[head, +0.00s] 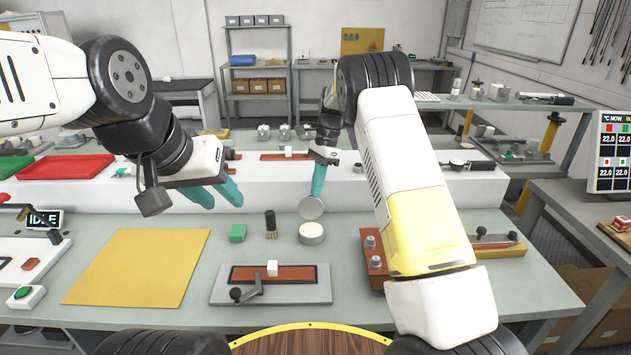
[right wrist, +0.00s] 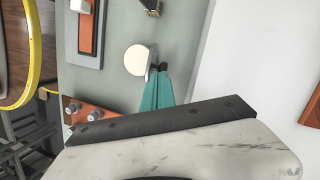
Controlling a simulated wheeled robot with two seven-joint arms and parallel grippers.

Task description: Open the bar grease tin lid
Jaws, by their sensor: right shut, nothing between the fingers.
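The bar grease tin (head: 311,234) is a short round metal tin on the grey bench, with a pale white top surface showing. Its lid (head: 311,208) is a grey disc standing raised at the tin's back edge, tilted up off the opening. My right gripper (head: 317,194) is shut and empty, with its teal fingertips just behind the lid; whether they touch it I cannot tell. In the right wrist view, the shut fingertips (right wrist: 158,69) are beside the tin (right wrist: 137,60), and the lid (right wrist: 152,60) is seen nearly edge-on. My left gripper (head: 220,192) is open and empty, above the bench to the left.
A grey fixture (head: 300,296) with a white block (head: 272,268) lies in front. A raised white ledge (head: 270,190) runs behind. A yellow mat (head: 138,267) lies clear at left.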

